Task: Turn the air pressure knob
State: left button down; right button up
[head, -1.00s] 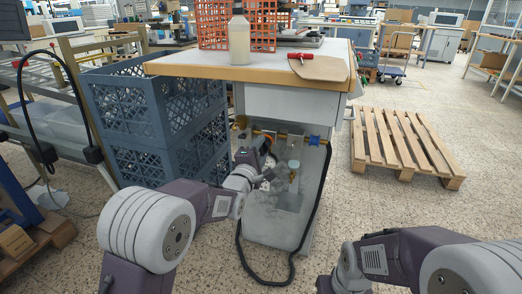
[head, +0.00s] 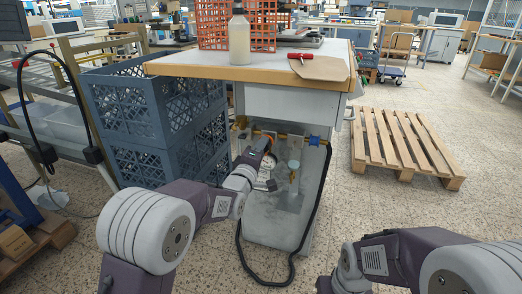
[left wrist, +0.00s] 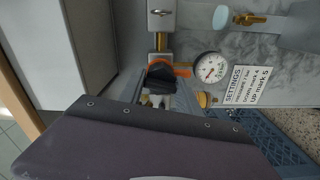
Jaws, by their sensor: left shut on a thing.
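The air regulator sits on the brass pipe (head: 293,139) under the bench top. In the head view my left gripper (head: 266,157) reaches into the open bay at its orange part, and covers most of the knob. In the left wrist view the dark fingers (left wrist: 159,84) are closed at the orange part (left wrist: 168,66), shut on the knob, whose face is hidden. A round white pressure gauge (left wrist: 209,68) is just right of the fingers. A settings label (left wrist: 246,86) is beside it. My right gripper is out of view; only its arm shows at lower right.
Blue-grey crates (head: 122,110) are stacked left of the bench. The bench top (head: 190,68) overhangs the bay. A black hose (head: 317,195) runs down the bay's right side. A wooden pallet (head: 400,147) lies on the floor at right.

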pick_arm(q)
jog(key=c, duration=0.8)
grip_release()
jog(key=shift+c, duration=0.2)
jog(key=v, duration=0.9)
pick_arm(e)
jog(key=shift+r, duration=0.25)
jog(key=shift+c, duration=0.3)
